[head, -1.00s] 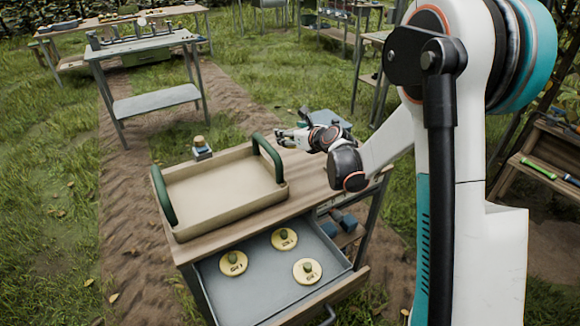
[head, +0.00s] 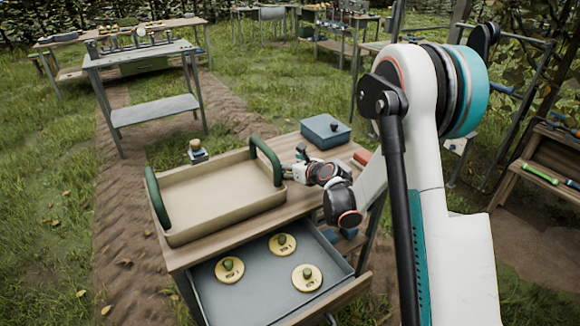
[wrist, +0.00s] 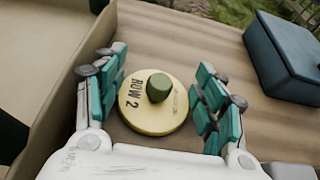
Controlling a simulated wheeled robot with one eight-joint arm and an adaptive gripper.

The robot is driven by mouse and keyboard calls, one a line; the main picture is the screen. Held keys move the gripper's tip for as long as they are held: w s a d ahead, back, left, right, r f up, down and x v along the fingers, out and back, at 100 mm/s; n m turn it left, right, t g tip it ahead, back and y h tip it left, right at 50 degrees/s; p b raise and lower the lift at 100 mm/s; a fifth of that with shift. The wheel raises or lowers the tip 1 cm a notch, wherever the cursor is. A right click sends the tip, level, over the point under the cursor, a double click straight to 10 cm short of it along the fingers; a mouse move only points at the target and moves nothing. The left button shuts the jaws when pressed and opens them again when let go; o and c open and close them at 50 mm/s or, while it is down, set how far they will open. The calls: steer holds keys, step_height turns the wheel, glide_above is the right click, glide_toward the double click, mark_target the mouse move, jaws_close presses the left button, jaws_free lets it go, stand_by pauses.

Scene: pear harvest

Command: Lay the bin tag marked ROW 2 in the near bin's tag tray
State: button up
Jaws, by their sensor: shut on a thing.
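The round yellow tag marked ROW 2 (wrist: 150,118), with a green knob, is between the fingers of my gripper (wrist: 160,98) in the wrist view. My gripper is shut on it, just above or on the wooden bench top; I cannot tell which. In the head view my gripper (head: 290,166) is beside the right end of a beige tray with green handles (head: 210,232), and the tag is too small to make out. Three similar yellow tags (head: 229,270) lie in the open grey drawer (head: 330,268); their marks are hard to read. No bin is clearly identifiable.
A blue lidded box (head: 325,131) stands at the back of the bench, and shows right in the wrist view (wrist: 285,60). The beige tray's wall (wrist: 75,85) is close to the left finger. A grey table (head: 140,55) stands farther back.

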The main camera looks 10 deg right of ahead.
steer(key=shift+f, duration=0.1)
steer(key=o, duration=1)
steer(key=shift+o, duration=0.2)
